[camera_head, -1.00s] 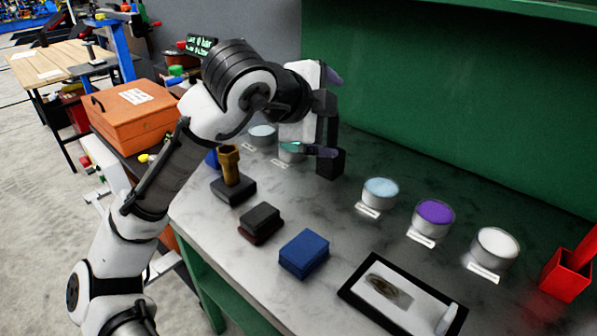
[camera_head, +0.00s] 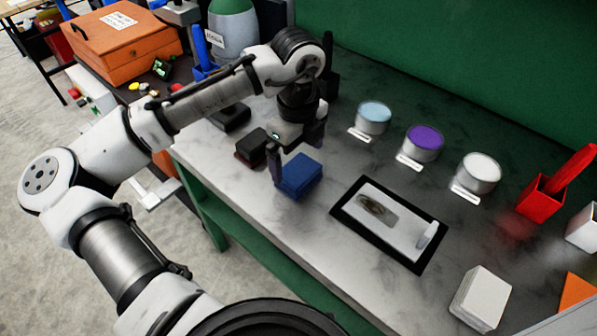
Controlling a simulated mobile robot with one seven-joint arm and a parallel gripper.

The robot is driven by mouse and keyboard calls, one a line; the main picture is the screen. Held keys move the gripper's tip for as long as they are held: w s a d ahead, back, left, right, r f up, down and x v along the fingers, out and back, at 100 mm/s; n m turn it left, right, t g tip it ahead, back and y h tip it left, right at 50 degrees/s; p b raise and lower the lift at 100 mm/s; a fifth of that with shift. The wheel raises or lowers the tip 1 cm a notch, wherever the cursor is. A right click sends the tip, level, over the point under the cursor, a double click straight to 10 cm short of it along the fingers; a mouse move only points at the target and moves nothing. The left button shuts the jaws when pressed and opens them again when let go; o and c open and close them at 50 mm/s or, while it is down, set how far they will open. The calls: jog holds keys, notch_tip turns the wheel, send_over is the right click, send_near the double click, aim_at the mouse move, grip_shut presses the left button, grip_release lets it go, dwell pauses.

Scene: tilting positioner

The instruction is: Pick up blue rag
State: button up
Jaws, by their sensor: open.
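The blue rag (camera_head: 301,176) is a folded, block-shaped stack on the grey marbled worktop (camera_head: 290,229), near its front edge. My gripper (camera_head: 294,158) points down over the rag's back left side. Its jaws are open, with one dark finger at the rag's left edge and the other behind it towards the right. I cannot tell whether the fingers touch the rag. The rag's back left corner is partly hidden by my gripper.
A dark block (camera_head: 252,147) lies just left of the rag. A black-framed tray (camera_head: 349,211) lies to its right. Tubs of blue (camera_head: 374,118), purple (camera_head: 425,142) and white powder (camera_head: 479,173) stand behind. A red holder (camera_head: 541,200) and white block (camera_head: 481,298) are further right.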

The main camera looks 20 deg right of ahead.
aim_at(298, 168)
jog(key=shift+w+f+p, duration=0.1)
jog(key=shift+f+p, duration=0.6)
jog(key=shift+f, duration=1.95)
jog(key=c, duration=0.9)
jog(key=shift+r, duration=0.15)
notch_tip(298, 168, up, 20)
jog(key=shift+f+b, duration=0.1)
jog(key=shift+b, duration=0.75)
